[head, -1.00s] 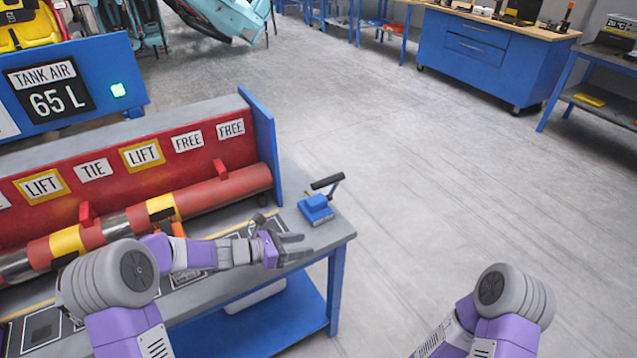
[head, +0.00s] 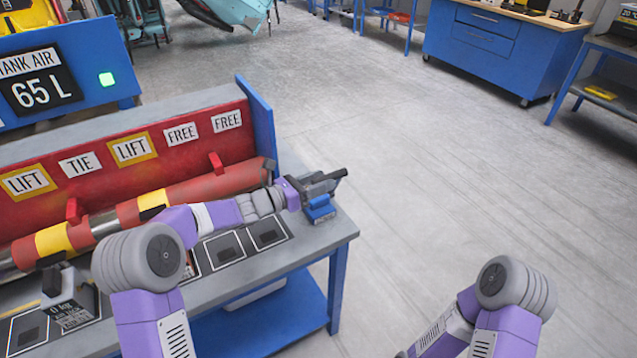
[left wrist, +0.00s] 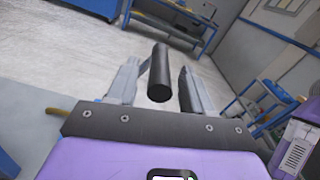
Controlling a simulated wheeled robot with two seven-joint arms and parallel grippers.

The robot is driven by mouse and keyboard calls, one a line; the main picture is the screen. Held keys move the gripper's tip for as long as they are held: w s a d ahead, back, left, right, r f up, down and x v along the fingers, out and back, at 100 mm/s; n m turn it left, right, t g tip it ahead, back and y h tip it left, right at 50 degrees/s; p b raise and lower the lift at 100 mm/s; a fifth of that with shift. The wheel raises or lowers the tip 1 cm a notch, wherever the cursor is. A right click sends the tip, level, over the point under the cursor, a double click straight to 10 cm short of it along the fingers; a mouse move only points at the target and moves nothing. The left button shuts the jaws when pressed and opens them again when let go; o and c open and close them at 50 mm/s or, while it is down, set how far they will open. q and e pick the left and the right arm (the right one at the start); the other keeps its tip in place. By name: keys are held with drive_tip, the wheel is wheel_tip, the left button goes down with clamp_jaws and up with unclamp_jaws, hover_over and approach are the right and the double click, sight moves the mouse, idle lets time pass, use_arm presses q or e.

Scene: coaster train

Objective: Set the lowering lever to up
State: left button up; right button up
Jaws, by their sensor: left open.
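The lowering lever has a blue base (head: 320,211) at the right end of the grey bench, and its black handle (head: 339,174) points up and to the right. My left gripper (head: 320,184) is at the lever, over the base, and hides most of the lever's arm. In the left wrist view the black handle (left wrist: 159,75) lies between the two open fingers, with gaps visible on both sides. My right gripper is out of view; only part of that arm shows at the lower right.
A red panel (head: 215,156) with LIFT, TIE and FREE labels stands behind a red and yellow tube (head: 205,189). A grey 0 kg block (head: 70,293) sits at the bench's left. The floor right of the bench is clear. A blue cabinet (head: 490,50) stands far off.

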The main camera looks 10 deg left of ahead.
use_arm(q)
drive_tip(key=shift+c, duration=0.3)
clamp_jaws()
drive_tip(key=w+a+r+n+p, duration=0.1)
drive_tip(key=w+a+n+p, duration=0.3)
drive_tip(key=p, duration=0.8)
drive_tip(key=shift+w+n, duration=0.75)
drive_tip(key=shift+n, duration=0.05)
drive_tip(key=shift+o, duration=0.3)
unclamp_jaws()
